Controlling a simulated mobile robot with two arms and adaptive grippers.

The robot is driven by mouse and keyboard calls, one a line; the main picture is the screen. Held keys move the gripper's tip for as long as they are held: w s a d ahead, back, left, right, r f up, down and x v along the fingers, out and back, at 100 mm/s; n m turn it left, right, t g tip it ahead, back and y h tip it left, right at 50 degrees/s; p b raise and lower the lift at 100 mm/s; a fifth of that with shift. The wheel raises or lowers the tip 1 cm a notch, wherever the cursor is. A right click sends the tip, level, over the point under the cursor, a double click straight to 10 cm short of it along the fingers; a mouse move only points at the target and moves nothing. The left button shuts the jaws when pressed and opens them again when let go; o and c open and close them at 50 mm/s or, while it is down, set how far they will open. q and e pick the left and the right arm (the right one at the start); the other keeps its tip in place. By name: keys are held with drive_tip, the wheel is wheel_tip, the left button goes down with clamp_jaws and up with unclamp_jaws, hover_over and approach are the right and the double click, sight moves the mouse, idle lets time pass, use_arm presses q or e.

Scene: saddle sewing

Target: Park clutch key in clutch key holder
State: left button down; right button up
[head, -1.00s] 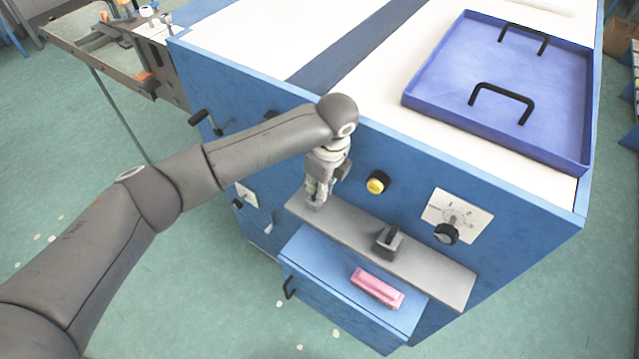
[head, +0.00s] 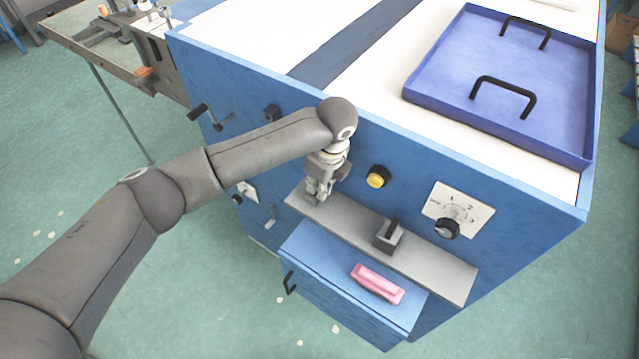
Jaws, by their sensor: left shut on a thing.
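My left gripper (head: 319,190) points down at the left end of the grey shelf (head: 438,271) on the front of the blue machine. It is shut on a small grey piece, which I take to be the clutch key; the fingers hide most of it. I cannot tell whether the piece touches the shelf. A grey block with a dark upright top (head: 388,235) stands on the shelf, to the right of the gripper. I cannot tell for sure whether it is the clutch key holder. My right gripper is not in view.
A yellow button (head: 379,177) and a dial with a black knob (head: 447,228) sit above the shelf. A pink object (head: 378,283) lies on the blue drawer box (head: 335,279) below. A blue tray (head: 425,92) with black handles rests on top. A black crank (head: 198,111) sticks out at left.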

use_arm(q)
drive_tip(key=shift+f, duration=0.45)
drive_tip(key=c, duration=1.5)
unclamp_jaws()
drive_tip(key=shift+r, duration=0.15)
drive_tip(key=r, duration=0.4)
drive_tip(key=d+r, duration=0.1)
drive_tip(key=r, duration=0.2)
drive_tip(key=s+r, duration=0.1)
drive_tip(key=r, duration=0.3)
drive_tip(key=shift+d+r, duration=0.2)
drive_tip(key=shift+r, duration=0.15)
